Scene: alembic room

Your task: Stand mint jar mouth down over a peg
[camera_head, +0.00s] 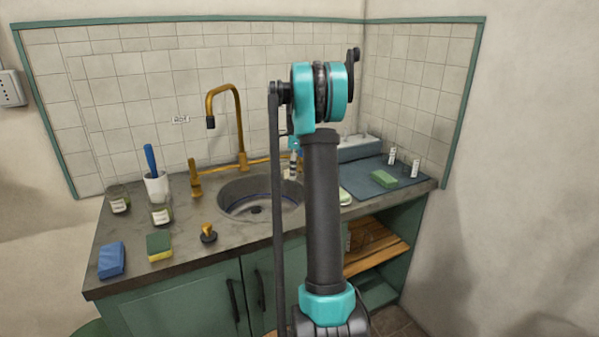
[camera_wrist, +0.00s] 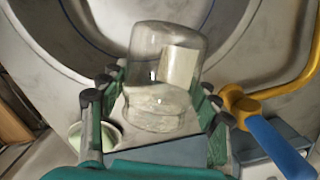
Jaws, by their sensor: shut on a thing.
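In the wrist view a clear glass jar (camera_wrist: 165,65) with a blank-looking pale label sits between the fingers of my gripper (camera_wrist: 160,92). The fingers are shut on its sides. Its broad rounded end is at the top of the picture and its narrower end is nearer the palm. I cannot read the label, so I cannot confirm that it is mint. In the head view my arm hides the jar and most of the gripper. A pale rack with upright pegs (camera_head: 357,150) stands at the back right of the counter, partly behind my arm.
The sink (camera_head: 240,204) and brass tap (camera_head: 240,125) lie left of my arm. Jars, a white cup (camera_head: 157,190) and sponges occupy the left counter.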

